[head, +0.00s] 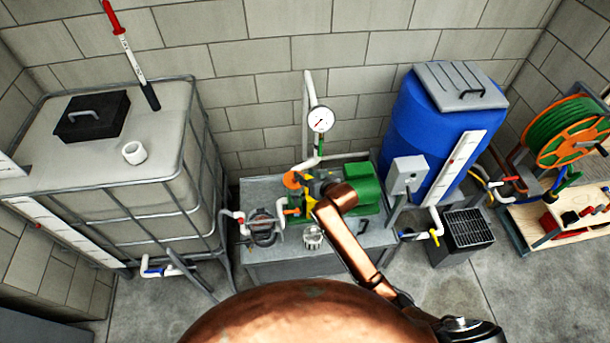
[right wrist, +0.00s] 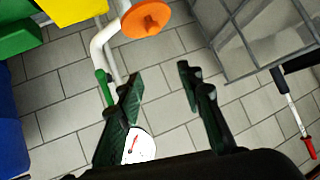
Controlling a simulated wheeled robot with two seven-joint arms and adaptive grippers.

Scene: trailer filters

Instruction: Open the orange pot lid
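The orange pot lid (head: 292,180) is a round disc on the pump set on the grey bench. It also shows at the top of the right wrist view (right wrist: 146,18), with a small knob in its middle. It appears closed on the pot, though the pot's body is largely hidden. My right gripper (right wrist: 160,76) is open and empty, its two dark fingers apart, with the lid beyond the fingertips. In the head view the right gripper (head: 319,187) is partly hidden by my copper wrist, just right of the lid. My left gripper is not in view.
A white pipe with a pressure gauge (head: 321,119) rises behind the pump; the gauge shows near the left finger in the wrist view (right wrist: 138,147). The green motor (head: 363,190) is right of the gripper. A caged tank (head: 150,190) stands left, a blue barrel (head: 425,125) right.

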